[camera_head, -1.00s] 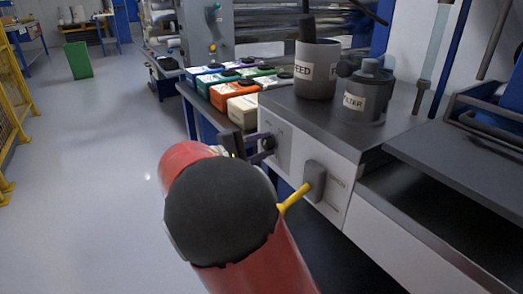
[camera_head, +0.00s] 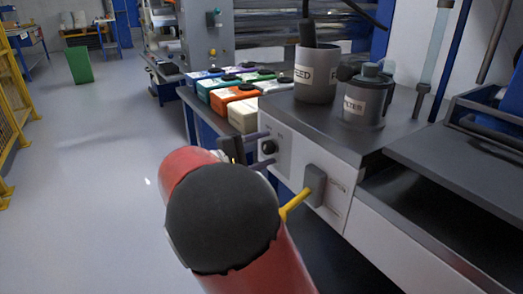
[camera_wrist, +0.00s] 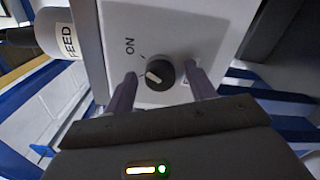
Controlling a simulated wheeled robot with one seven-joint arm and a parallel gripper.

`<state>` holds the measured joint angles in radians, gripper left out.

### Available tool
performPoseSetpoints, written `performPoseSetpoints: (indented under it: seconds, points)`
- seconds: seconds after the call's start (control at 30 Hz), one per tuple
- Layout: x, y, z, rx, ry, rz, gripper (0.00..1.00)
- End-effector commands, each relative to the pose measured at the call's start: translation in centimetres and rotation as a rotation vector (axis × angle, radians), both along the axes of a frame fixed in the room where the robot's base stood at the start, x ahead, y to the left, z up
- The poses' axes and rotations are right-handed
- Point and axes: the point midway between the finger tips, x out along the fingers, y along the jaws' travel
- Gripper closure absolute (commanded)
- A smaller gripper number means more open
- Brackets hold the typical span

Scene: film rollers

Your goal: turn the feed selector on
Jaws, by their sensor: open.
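The feed selector is a round black knob (camera_head: 269,147) on the pale front panel of the machine. In the wrist view the knob (camera_wrist: 165,73) has a short white mark on its left part, and ON is printed to its upper left with a small tick between. The mark does not clearly line up with that tick. A second label right of the knob is mostly hidden by a finger. My gripper (camera_wrist: 160,76) is open, with one finger on each side of the knob and gaps showing. In the head view my gripper (camera_head: 266,150) is at the panel, partly behind my arm.
A grey switch with a yellow lever (camera_head: 296,204) sits right of the knob on the same panel. A FEED pot (camera_head: 315,75) and a FILTER canister (camera_head: 364,98) stand on top. Several coloured containers (camera_head: 232,97) line the bench behind.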

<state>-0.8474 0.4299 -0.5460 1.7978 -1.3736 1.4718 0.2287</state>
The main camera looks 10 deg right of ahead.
Motion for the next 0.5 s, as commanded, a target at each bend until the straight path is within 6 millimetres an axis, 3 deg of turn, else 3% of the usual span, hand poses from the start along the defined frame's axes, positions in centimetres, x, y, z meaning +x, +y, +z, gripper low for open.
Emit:
performPoseSetpoints:
  seconds: [0.17,0.5]
  points:
    - [-0.4,1.4,0.0,0.0,0.0,0.003,0.45]
    - [-2.0,6.5,0.0,0.0,0.0,0.003,0.45]
